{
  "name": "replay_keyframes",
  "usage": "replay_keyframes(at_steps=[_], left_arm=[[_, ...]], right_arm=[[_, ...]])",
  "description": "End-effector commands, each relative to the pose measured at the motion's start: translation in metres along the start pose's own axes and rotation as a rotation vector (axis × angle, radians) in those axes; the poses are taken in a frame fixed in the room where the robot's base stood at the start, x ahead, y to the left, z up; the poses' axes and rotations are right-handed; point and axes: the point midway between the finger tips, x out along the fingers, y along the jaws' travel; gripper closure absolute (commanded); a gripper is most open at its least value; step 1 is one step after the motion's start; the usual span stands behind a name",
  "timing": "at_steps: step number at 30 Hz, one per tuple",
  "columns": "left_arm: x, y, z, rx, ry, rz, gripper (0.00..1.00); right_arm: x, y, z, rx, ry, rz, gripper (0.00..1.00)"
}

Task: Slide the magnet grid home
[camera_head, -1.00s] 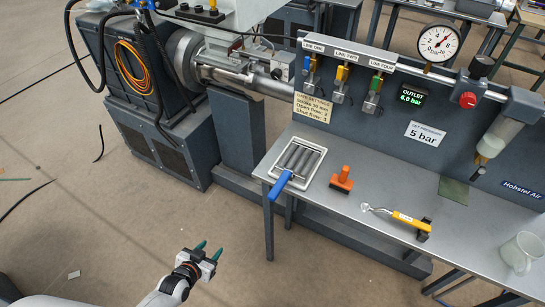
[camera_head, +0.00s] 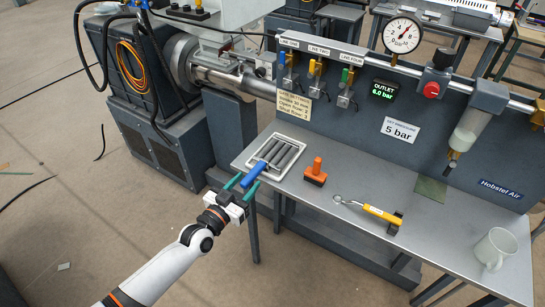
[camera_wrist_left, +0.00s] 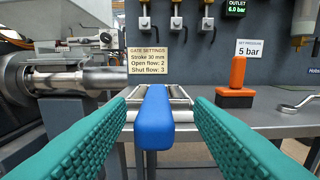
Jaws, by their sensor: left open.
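The magnet grid (camera_head: 283,152) is a set of grey bars in a pale frame, lying at the left end of the grey bench, with a blue handle (camera_head: 254,174) sticking out over the front edge. In the left wrist view the blue handle (camera_wrist_left: 154,118) points straight at the camera, between the green fingers. My left gripper (camera_head: 240,185) is open, its fingers one on each side of the handle's near end. The bars are mostly hidden behind the handle in the wrist view. My right gripper is out of view.
The extruder barrel (camera_head: 228,74) is at back left. A grey panel with valves and a gauge (camera_head: 402,35) backs the bench.

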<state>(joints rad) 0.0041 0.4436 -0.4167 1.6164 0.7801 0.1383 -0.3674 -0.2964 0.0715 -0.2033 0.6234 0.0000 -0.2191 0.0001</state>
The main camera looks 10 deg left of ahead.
Motion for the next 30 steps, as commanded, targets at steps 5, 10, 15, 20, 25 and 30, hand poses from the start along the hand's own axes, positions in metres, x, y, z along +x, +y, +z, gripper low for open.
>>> replay_keyframes(at_steps=[5, 10, 15, 20, 25, 30], left_arm=[[0.026, 0.003, 0.004, 0.003, -0.002, 0.000, 0.53], [0.046, 0.003, 0.002, 0.000, 0.000, 0.000, 0.53], [0.050, 0.004, 0.002, 0.001, 0.001, 0.000, 0.53], [0.049, 0.004, 0.002, 0.001, 0.000, 0.000, 0.59], [0.049, 0.004, 0.002, 0.001, 0.000, 0.000, 0.87], [0.050, 0.004, 0.004, 0.001, -0.004, 0.001, 1.00]], right_arm=[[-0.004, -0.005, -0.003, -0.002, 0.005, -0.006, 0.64], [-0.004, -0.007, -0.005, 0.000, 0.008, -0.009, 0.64], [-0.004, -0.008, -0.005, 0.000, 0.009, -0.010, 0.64], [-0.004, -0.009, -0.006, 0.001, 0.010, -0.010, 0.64], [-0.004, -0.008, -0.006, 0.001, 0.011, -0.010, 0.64], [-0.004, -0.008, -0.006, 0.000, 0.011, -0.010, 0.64]])
